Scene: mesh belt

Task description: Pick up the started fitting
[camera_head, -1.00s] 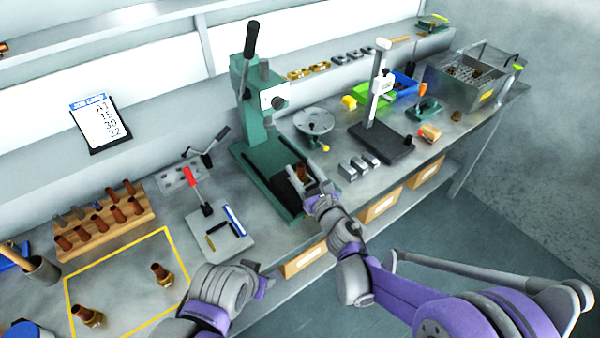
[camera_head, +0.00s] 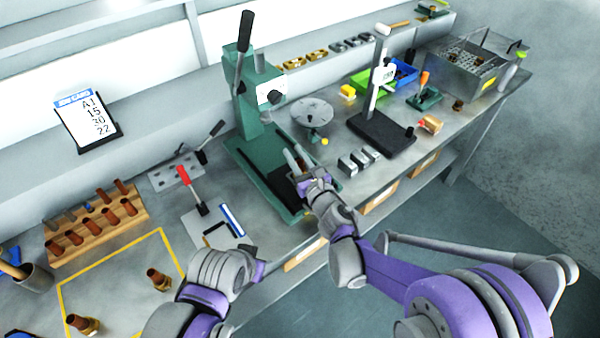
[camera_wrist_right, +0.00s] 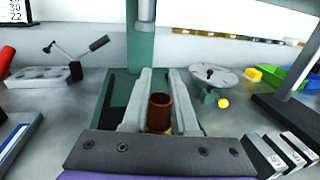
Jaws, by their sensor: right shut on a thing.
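The started fitting, a brown tube in a brass-coloured base, shows in the right wrist view (camera_wrist_right: 159,113). My right gripper (camera_wrist_right: 159,105) is shut on it, with one pale finger on each side of the tube. In the head view my right gripper (camera_head: 297,162) is at the front of the green arm press (camera_head: 262,150), over its base, and mostly hides the fitting. I cannot tell whether the fitting touches the press base. My left arm shows at the lower middle of the head view, but its jaws do not show.
Two similar fittings (camera_head: 158,279) stand in a yellow-outlined area at the left. A wooden rack (camera_head: 95,228) holds several brown tubes. A red-handled clamp fixture (camera_head: 200,205) is left of the press. Right of it are a round plate (camera_head: 312,113), metal blocks (camera_head: 360,160) and a black-based stand (camera_head: 382,135).

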